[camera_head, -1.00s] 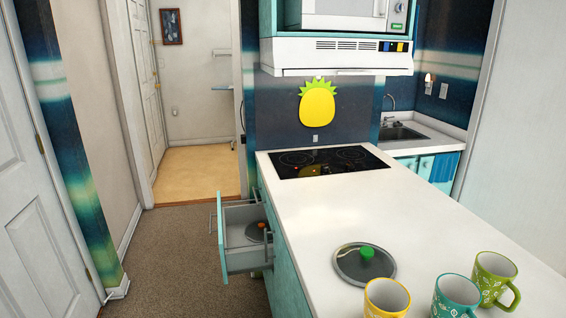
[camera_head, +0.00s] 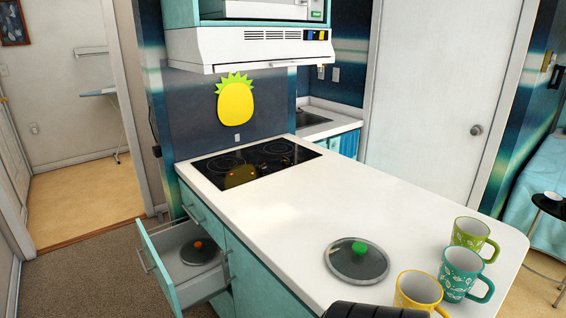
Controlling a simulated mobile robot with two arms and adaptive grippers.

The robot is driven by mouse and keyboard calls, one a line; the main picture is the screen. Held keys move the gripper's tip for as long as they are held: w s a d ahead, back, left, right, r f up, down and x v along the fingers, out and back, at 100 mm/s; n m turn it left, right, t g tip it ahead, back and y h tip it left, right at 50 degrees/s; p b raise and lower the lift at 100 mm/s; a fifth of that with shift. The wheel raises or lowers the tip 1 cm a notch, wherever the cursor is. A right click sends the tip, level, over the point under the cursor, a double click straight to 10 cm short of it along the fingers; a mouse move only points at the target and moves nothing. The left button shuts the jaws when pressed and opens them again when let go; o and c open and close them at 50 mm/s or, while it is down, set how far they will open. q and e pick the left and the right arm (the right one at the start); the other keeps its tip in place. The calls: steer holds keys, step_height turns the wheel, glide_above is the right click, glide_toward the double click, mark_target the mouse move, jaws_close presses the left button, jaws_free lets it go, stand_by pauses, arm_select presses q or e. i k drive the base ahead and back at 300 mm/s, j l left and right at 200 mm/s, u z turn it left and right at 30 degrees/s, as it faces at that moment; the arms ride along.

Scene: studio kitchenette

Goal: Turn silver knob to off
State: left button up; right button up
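The black glass cooktop (camera_head: 215,165) is set into the white counter, below the range hood, with faint ring marks and a small reddish glow on its surface. Small dark shapes show near its right part, but I cannot make out a silver knob there. A round silver door knob (camera_head: 476,130) shows on the white door at the right. Neither of my grippers can be made out. A dark rounded part cuts in at the bottom edge, and I cannot tell what it is.
The white counter (camera_head: 300,215) holds a glass lid (camera_head: 345,268) with a green handle, and yellow (camera_head: 418,290), teal (camera_head: 460,273) and green (camera_head: 471,235) mugs. An open drawer (camera_head: 160,262) juts out left, holding a lid with an orange knob. The range hood (camera_head: 250,50) overhangs the cooktop.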

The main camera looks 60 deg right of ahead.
mark_target(263, 169)
steer(key=i+z, duration=0.2)
steer(key=z, duration=0.3)
steer(key=i+j+z, duration=0.1)
steer(key=z, duration=0.4)
steer(key=i+j+z, duration=0.2)
steer(key=z, duration=0.25)
steer(key=i+j+z, duration=0.2)
steer(key=z, duration=0.3)
